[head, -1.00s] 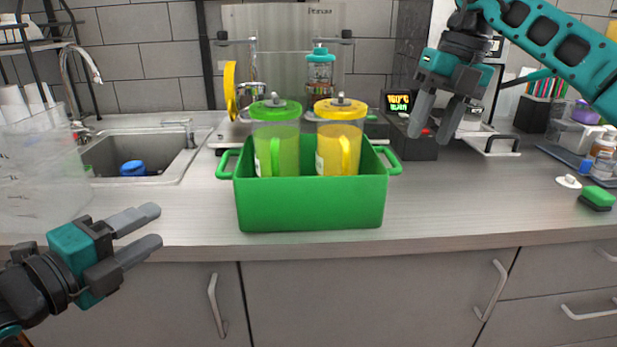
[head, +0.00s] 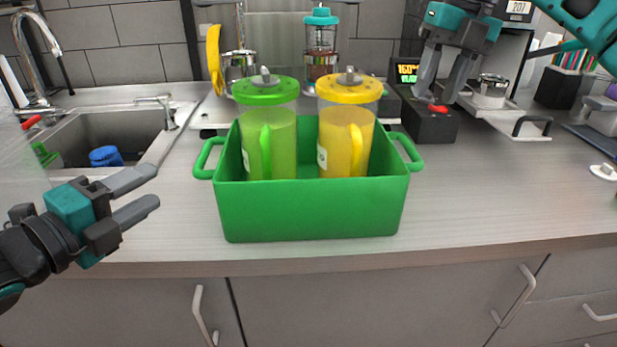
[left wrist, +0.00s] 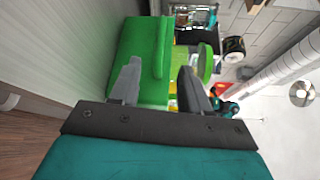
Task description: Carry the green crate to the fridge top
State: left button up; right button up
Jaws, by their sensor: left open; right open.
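The green crate (head: 310,210) stands on the counter in the middle of the head view, with a handle at each side. It holds a green-lidded pitcher (head: 268,130) and a yellow-lidded pitcher (head: 346,130). My left gripper (head: 148,192) is open and empty, left of the crate and apart from it. In the left wrist view the crate (left wrist: 140,55) and its handle lie beyond the open fingers (left wrist: 158,85). My right gripper (head: 440,98) is open, above and to the right of the crate, in front of the sealing machine. No fridge is in view.
A sink (head: 110,135) with a blue item (head: 105,156) is at the left. A black device with a lit display (head: 425,115) stands behind the crate at right. The counter (head: 480,200) right of the crate is clear.

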aim_at(201, 154)
pick_arm(q)
jog(key=x, duration=1.2)
jog(key=shift+w+d, duration=0.25)
jog(key=shift+w, duration=0.1)
pick_arm(e)
jog(key=f, duration=0.4)
jog(key=a+f, duration=0.1)
jog(key=f, duration=0.3)
jog(key=a+f, duration=0.1)
jog(key=f, duration=0.3)
jog(key=shift+a+f, duration=0.1)
jog(key=shift+f, duration=0.15)
pick_arm(q)
grip_shut()
pick_arm(e)
grip_shut()
pick_arm(q)
jog(key=shift+w+r, duration=0.1)
jog(key=shift+r, duration=0.2)
pick_arm(e)
jog(key=shift+w+r, duration=0.15)
jog(key=shift+r, duration=0.15)
